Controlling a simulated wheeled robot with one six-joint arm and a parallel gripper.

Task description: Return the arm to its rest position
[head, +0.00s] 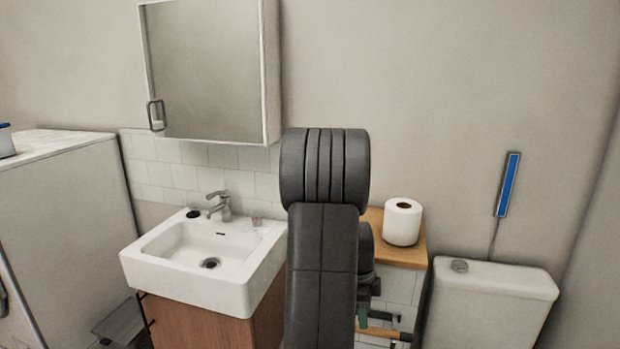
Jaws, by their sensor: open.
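My dark grey arm stands upright in the middle of the head view, with its thick rounded joint at the top. Part of another dark link of mine shows just behind it on the right, in front of the wooden shelf. My gripper cannot be made out; my own arm hides that area.
A white sink (250,285) with a tap (220,205) is on the left, below a mirror cabinet (272,75). A wooden shelf (412,255) holds a toilet roll (402,222). A toilet cistern (490,300) stands right. A white-topped cabinet (65,210) is far left.

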